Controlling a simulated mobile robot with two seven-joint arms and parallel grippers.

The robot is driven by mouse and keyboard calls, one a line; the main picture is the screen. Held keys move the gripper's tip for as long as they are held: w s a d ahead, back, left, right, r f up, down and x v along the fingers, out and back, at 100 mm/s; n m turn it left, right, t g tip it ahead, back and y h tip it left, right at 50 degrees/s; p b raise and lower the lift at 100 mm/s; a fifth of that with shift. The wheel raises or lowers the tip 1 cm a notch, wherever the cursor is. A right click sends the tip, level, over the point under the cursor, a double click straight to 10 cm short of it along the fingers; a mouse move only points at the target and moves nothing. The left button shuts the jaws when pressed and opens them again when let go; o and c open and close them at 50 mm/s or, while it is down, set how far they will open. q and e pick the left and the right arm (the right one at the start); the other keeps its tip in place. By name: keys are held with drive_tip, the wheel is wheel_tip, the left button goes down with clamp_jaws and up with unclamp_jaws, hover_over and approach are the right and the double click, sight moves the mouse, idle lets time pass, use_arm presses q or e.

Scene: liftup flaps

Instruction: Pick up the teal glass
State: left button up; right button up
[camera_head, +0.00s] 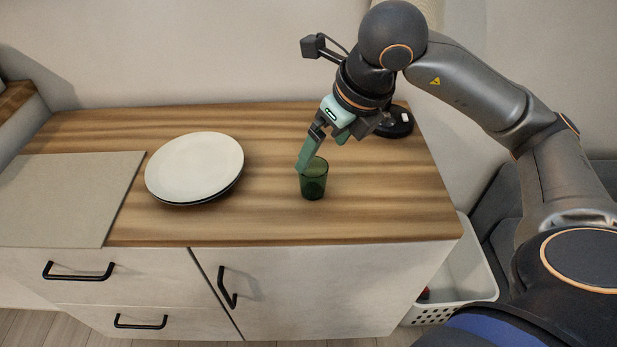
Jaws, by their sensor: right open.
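The teal glass (314,183) is a small dark green tumbler standing upright on the wooden countertop (385,215), right of the middle. My right gripper (318,150) reaches down to it from the upper right, with teal fingers. One finger hangs at the upper left of the glass and overlaps its rim in the picture; the other is higher, behind and to the right. The gripper is open. Whether a finger touches the glass, I cannot tell. My left gripper is not in view.
A white plate (195,165), on what seems to be a dark one, sits left of the glass. A grey board (70,195) covers the left end. A round black object (397,122) stands at the back right. A white basket (465,285) is beside the cabinet. The front right countertop is clear.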

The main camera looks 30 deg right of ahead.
sight(313, 169)
drive_tip(key=b+x, duration=0.1)
drive_tip(key=x, duration=0.7)
drive_tip(key=shift+d+f, duration=0.15)
drive_tip(key=shift+f, duration=0.15)
drive_tip(key=c, duration=1.5)
drive_tip(key=shift+r, duration=0.1)
